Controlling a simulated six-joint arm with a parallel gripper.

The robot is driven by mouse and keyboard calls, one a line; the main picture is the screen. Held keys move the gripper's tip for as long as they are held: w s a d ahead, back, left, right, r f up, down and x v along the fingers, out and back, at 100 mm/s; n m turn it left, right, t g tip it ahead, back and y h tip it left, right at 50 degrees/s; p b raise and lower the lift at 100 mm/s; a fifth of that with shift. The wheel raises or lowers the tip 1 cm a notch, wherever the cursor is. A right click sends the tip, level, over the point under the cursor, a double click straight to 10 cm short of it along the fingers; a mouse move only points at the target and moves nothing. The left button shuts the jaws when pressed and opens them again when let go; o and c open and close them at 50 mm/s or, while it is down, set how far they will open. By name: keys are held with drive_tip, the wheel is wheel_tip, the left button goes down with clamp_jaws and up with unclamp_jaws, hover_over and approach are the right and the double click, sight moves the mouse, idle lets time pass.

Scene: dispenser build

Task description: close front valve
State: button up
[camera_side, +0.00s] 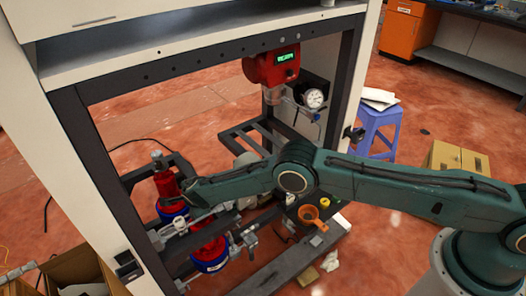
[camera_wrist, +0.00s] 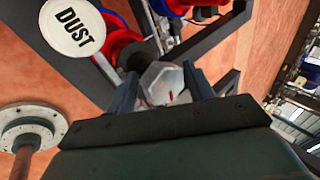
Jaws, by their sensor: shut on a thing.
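In the wrist view my gripper (camera_wrist: 159,74) has its two dark fingers on either side of a pale grey, many-sided knob-like part (camera_wrist: 158,82) with a small red mark. It is shut on this part, which I take to be the front valve's handle. The valve body behind it is mostly hidden. In the side view my arm reaches left to the red and blue canisters (camera_side: 211,250) and metal fittings inside the dark frame. The gripper's fingers and the held part are hard to make out there.
A round white "DUST" label (camera_wrist: 72,27) and a flanged post (camera_wrist: 30,128) are close by in the wrist view. The dark frame (camera_side: 205,62) surrounds the work. A red device (camera_side: 272,66) and a gauge (camera_side: 314,98) are at its back. An orange funnel (camera_side: 312,214) stands right.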

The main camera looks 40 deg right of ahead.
drive_tip(key=shift+w+d+r+m+h, duration=0.1)
drive_tip(key=shift+w+r+m+h, duration=0.2)
drive_tip(key=shift+m, duration=0.25)
drive_tip(key=shift+w+r+m+h, duration=0.15)
drive_tip(key=shift+m+h, duration=0.15)
drive_tip(key=shift+m, duration=0.75)
drive_tip(key=o, duration=0.8)
drive_tip(key=shift+s+f, duration=0.15)
drive_tip(key=shift+d+n, duration=0.1)
drive_tip(key=shift+n, duration=0.8)
drive_tip(key=n+y, duration=0.2)
drive_tip(key=shift+s+f+n, duration=0.1)
drive_tip(key=shift+n, duration=0.3)
drive_tip(key=n+y, duration=0.2)
drive_tip(key=n, duration=0.2)
drive_tip(key=shift+y, duration=0.3)
drive_tip(key=shift+a+n+g+y, duration=0.15)
drive_tip(key=shift+n+y, duration=0.3)
drive_tip(key=shift+n, duration=0.5)
drive_tip(key=shift+a+n+g+y, duration=0.1)
drive_tip(key=shift+n+g+y, duration=0.25)
drive_tip(key=shift+n, duration=0.6)
